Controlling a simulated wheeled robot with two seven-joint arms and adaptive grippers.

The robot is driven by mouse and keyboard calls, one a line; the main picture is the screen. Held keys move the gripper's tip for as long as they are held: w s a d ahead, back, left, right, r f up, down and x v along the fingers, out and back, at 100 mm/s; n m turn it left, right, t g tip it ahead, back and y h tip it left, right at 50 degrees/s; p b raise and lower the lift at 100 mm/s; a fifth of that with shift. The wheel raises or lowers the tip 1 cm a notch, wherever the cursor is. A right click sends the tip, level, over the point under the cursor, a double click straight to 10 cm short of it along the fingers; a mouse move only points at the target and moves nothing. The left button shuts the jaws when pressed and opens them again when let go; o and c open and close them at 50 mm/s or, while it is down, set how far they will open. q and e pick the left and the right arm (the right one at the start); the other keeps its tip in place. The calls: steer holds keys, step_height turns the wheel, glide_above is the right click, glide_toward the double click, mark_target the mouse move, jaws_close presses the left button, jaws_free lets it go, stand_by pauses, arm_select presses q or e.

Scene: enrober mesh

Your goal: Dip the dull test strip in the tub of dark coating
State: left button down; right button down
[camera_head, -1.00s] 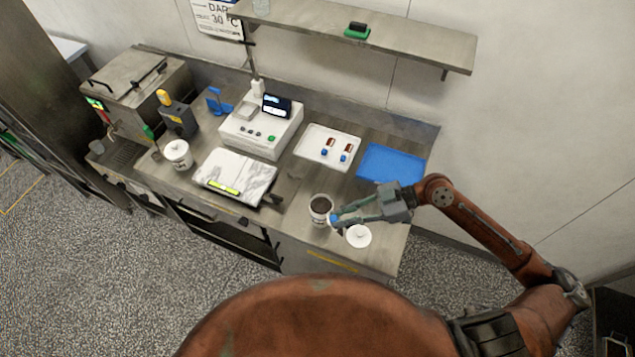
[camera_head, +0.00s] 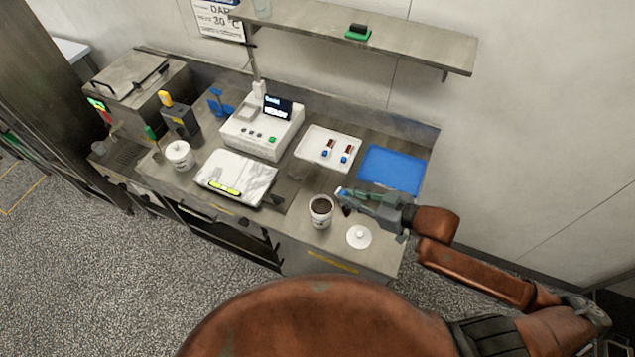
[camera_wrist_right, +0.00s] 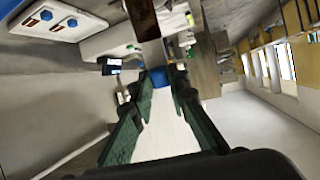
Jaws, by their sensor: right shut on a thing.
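My right gripper (camera_head: 345,193) is shut on a test strip by its blue grip; the strip shows in the wrist view (camera_wrist_right: 150,50), with a pale middle and a dark brown end. In the head view the strip's dark end (camera_head: 346,211) hangs below the fingers. The open white tub (camera_head: 320,221) of dark coating stands just left of it on the bench. The strip is beside and apart from the tub, not inside it. Whether the coating on it is dull or glossy cannot be told. My left gripper is out of view.
A white lid (camera_head: 359,237) lies right of the tub. A white tray (camera_head: 313,151) with two strips and a blue mat (camera_head: 392,168) lie behind. A marble slab (camera_head: 235,170), a white instrument (camera_head: 262,135) and a closed white tub (camera_head: 179,156) stand to the left. A shelf (camera_head: 410,45) overhangs the back.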

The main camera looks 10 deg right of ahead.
steer(key=w+d+r+m+t+h, duration=0.2)
steer(key=w+m+h, duration=0.3)
steer(key=m+h, duration=0.3)
steer(key=shift+w+d+m+t+h, duration=0.3)
steer(key=shift+w+t+h, duration=0.1)
steer(key=shift+t, duration=0.5)
